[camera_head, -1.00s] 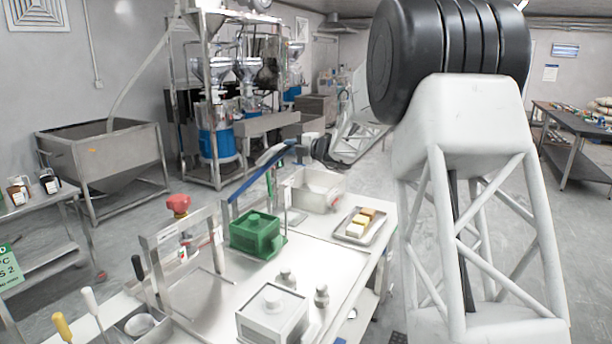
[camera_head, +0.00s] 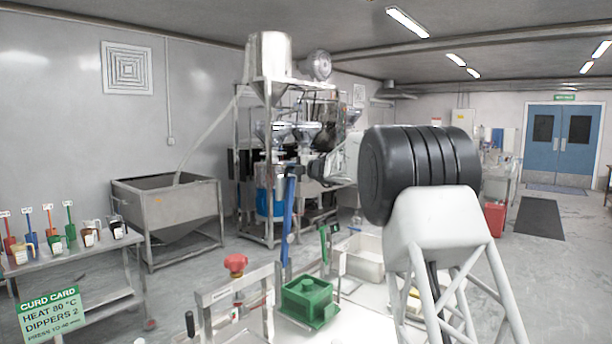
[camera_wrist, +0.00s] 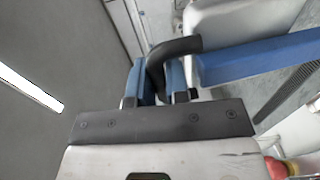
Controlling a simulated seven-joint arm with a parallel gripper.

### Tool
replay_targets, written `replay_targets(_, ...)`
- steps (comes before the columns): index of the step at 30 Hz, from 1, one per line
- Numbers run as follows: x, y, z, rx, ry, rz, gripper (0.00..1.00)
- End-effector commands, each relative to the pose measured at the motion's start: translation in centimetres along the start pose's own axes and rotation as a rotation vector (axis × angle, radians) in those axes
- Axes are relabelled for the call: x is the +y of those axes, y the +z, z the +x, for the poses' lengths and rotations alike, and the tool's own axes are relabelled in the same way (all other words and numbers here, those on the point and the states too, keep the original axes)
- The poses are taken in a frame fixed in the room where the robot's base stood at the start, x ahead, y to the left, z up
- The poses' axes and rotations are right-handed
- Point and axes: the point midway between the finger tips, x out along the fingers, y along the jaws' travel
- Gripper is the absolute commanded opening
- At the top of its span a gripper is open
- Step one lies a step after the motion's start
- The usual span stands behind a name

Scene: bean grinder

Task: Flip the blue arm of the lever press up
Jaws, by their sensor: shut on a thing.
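The blue arm (camera_head: 287,222) of the lever press stands nearly upright in the head view, its lower end behind the work table's fittings. In the wrist view the blue arm (camera_wrist: 262,58) runs off to the right, with a bent black handle (camera_wrist: 172,50) at its end. My gripper (camera_wrist: 157,78) is shut on this handle, one blue finger on each side. In the head view my gripper (camera_head: 303,170) is at the top of the blue arm; its fingers are small and hard to make out there. The base of the press is mostly hidden.
A green box (camera_head: 306,301) stands close to the foot of the blue arm. Steel hoppers and machinery stand behind. The air around the raised arm looks clear.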

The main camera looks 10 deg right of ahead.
Motion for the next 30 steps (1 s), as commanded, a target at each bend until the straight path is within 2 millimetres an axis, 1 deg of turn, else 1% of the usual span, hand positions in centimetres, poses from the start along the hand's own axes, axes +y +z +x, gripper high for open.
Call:
replay_targets(1,0.7,0.6,0.6,-0.009,0.005,-0.005,0.0)
replay_targets(3,0.9,0.6,1.9,-0.01,0.006,-0.007,0.0)
replay_targets(9,1.1,0.7,5.5,-0.011,0.006,-0.006,0.0)
replay_targets(15,1.3,0.7,8.2,-0.012,0.006,-0.007,0.0)
replay_targets(21,1.2,0.8,9.8,-0.012,0.007,-0.006,0.0)
replay_targets(30,1.2,0.8,10.5,-0.014,0.007,-0.007,0.0)
